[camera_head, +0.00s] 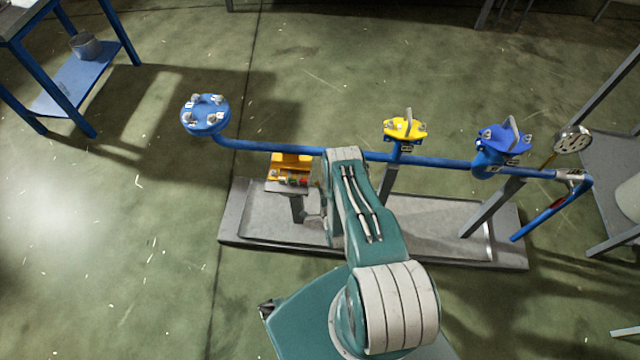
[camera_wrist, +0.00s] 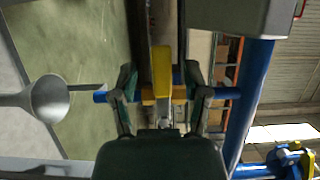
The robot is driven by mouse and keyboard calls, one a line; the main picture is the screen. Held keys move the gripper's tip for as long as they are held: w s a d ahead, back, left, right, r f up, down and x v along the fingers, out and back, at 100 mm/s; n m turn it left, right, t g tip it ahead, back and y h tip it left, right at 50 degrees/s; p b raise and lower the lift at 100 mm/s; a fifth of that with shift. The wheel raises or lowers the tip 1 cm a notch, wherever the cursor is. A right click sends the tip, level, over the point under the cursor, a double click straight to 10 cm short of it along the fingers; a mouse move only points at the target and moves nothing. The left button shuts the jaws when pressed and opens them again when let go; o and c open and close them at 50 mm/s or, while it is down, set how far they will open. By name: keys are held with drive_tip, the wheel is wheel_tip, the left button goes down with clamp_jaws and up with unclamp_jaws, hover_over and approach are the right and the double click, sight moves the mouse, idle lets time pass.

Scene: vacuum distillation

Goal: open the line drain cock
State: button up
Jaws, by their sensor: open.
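In the wrist view a yellow lever (camera_wrist: 161,68), which looks like the drain cock's handle, stands across a short blue pipe (camera_wrist: 222,93). My gripper (camera_wrist: 160,76) is open, with one finger on each side of the lever and a visible gap at both sides. I cannot tell how deep the lever sits between the fingers. In the head view my teal arm reaches over the blue line (camera_head: 270,148) and hides the gripper and the cock.
A grey funnel (camera_wrist: 48,99) is left in the wrist view. On the line in the head view are a blue flange (camera_head: 205,115), a yellow valve (camera_head: 404,129), a blue valve (camera_head: 503,138) and a gauge (camera_head: 572,140). A yellow box (camera_head: 290,160) stands left of my arm.

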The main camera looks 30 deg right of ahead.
drive_tip(key=shift+w+d, duration=0.15)
drive_tip(key=shift+w, duration=0.5)
clamp_jaws()
drive_tip(key=s+d+f+n+g+h, duration=0.2)
drive_tip(key=d+f+n+g+h, duration=0.1)
drive_tip(key=n, duration=1)
drive_tip(key=shift+s+d+f+g, duration=0.25)
drive_tip(key=shift+d+f+g, duration=0.2)
drive_tip(key=shift+f+g, duration=0.8)
drive_tip(key=shift+r+g+h, duration=0.25)
drive_tip(key=shift+g+h, duration=0.05)
drive_tip(key=shift+g, duration=0.05)
